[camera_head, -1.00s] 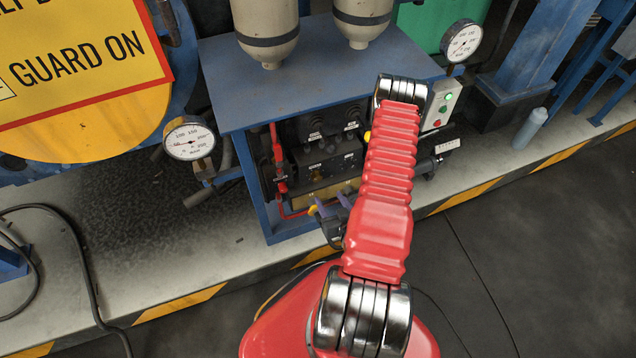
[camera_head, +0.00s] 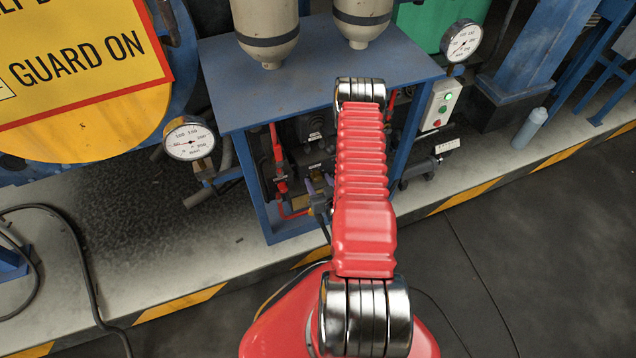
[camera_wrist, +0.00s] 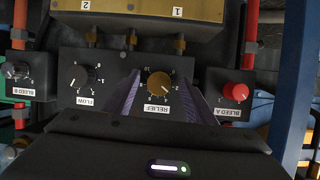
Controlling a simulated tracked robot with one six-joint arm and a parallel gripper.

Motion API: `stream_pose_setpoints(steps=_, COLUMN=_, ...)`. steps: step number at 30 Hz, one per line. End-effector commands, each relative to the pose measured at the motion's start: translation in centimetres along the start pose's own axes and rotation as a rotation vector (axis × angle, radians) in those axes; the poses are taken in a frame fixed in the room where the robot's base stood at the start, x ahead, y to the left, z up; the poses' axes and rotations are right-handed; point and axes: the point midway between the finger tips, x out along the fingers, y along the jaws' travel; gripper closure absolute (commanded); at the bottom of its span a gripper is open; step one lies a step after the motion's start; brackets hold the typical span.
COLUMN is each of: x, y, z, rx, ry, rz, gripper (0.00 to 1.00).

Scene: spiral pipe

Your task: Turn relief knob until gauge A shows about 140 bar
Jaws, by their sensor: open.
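My gripper (camera_wrist: 155,80) is open, with one purple finger on each side of the knob. Whether the fingers touch it I cannot tell. Two round gauges show there, one left of the cabinet (camera_head: 190,138) and one at upper right (camera_head: 463,42). I cannot read which is gauge A. The left one's needle points left, near its low numbers.
The FLOW knob (camera_wrist: 82,76) and black BLEED B knob (camera_wrist: 18,70) sit left of RELIEF in the wrist view; the red BLEED A knob (camera_wrist: 236,92) sits right. The blue cabinet's top (camera_head: 240,90) overhangs the panel. Red pipes (camera_wrist: 250,30) run beside it.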

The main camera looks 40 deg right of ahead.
Motion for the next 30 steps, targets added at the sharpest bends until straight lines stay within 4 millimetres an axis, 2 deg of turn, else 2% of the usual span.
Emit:
stream_pose_setpoints(steps=7, x=0.03, y=-0.02, z=0.01, rx=0.0, ry=0.0, rz=0.0, gripper=0.5)
stream_pose_setpoints(steps=24, x=0.01, y=-0.02, z=0.01, rx=0.0, ry=0.0, rz=0.0, gripper=0.91)
stream_pose_setpoints(steps=25, x=-0.18, y=-0.61, z=0.14, rx=-0.001, ry=-0.001, rz=-0.003, gripper=0.91)
stream_pose_setpoints(steps=30, x=-0.03, y=-0.16, z=0.05, rx=0.006, ry=-0.001, rz=-0.005, gripper=0.91)
